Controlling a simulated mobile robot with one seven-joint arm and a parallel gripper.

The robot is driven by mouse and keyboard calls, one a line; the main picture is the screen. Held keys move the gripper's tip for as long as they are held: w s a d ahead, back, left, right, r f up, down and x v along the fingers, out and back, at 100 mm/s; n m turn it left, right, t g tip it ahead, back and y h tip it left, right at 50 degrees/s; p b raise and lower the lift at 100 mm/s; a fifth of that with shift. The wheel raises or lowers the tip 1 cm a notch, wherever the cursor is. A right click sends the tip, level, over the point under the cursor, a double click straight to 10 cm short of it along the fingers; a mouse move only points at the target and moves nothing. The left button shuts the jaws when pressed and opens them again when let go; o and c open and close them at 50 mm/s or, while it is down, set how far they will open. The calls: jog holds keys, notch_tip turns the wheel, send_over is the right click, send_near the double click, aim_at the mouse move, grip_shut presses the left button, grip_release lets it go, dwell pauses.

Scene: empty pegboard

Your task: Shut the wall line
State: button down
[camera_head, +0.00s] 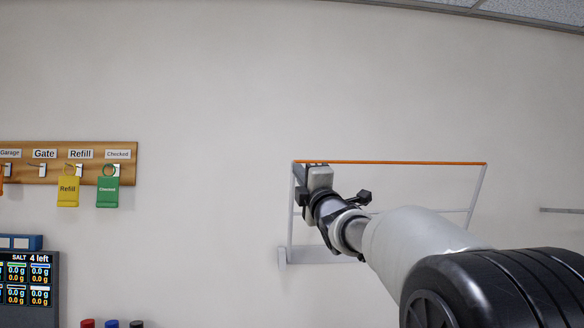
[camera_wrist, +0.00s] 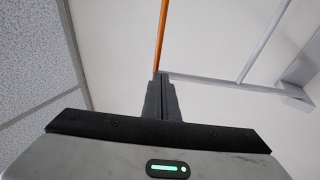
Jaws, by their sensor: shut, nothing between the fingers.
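The wall line is a pale frame with an orange front bar (camera_head: 400,162), thin side arms and a pale rail (camera_head: 325,257) at the wall. The orange bar stands higher in the picture than the rail, joined to it by the side arms. My gripper (camera_head: 317,167) is at the left end of the orange bar, and my arm hides part of the frame. In the wrist view the shut fingers (camera_wrist: 161,78) point at the orange bar (camera_wrist: 161,35), which runs up from their tips. Whether they touch it I cannot tell. Pale frame bars (camera_wrist: 262,46) show at the right.
A wooden key board (camera_head: 125,150) with labels hangs on the wall at the left, with yellow (camera_head: 68,191) and green (camera_head: 108,191) tags. A dark display panel (camera_head: 30,290) stands below it. Another short bar (camera_head: 562,211) shows at the right edge. The wall between is bare.

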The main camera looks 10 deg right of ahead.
jog(key=shift+w+a+r, duration=0.15)
jog(key=shift+w+r, duration=0.15)
jog(key=shift+w, duration=0.25)
jog(key=shift+r, duration=0.1)
